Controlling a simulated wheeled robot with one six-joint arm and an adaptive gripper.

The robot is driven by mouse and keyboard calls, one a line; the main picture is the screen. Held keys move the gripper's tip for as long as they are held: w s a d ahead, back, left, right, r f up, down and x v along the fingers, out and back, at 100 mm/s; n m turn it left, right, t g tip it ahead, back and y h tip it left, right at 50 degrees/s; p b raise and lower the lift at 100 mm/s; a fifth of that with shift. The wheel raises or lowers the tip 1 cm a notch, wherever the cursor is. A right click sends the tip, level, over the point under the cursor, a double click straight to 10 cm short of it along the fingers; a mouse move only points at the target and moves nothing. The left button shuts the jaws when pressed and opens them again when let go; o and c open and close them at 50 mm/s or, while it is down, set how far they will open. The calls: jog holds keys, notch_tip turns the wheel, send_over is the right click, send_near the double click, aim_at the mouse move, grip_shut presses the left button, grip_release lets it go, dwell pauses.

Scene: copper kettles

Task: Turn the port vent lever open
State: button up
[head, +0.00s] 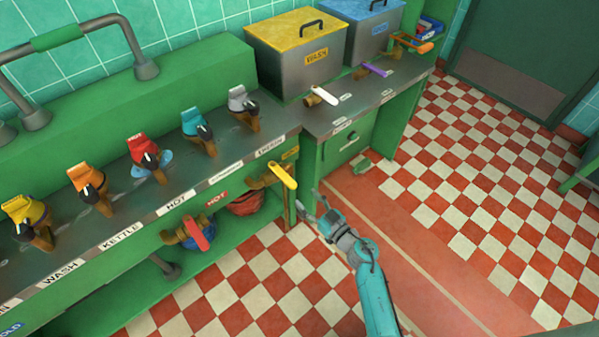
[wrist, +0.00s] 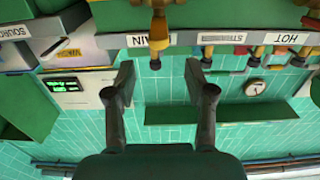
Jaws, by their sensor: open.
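Several valve levers show in the head view, and I cannot read which is the port vent lever. A white lever (head: 325,95) and a purple lever (head: 376,69) sit on the right counter, with an orange lever (head: 418,46) at its far end. A yellow lever (head: 283,175) and a red lever (head: 197,233) sit on pipes along the lower front of the counter. My gripper (head: 309,203) is open and empty, just right of and below the yellow lever, apart from it. In the wrist view its two fingers (wrist: 160,78) are spread with nothing between them.
A yellow-lidded box (head: 299,55) and a blue-lidded box (head: 361,35) stand behind the right-hand levers. Several coloured taps line the left counter, above labels such as HOT and KETTLE. The checkered floor (head: 470,170) to the right is mostly clear.

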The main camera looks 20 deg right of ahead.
aim_at(288, 179)
jog(key=x, duration=1)
jog(key=shift+w, duration=0.4)
jog(key=shift+c, duration=0.2)
grip_shut()
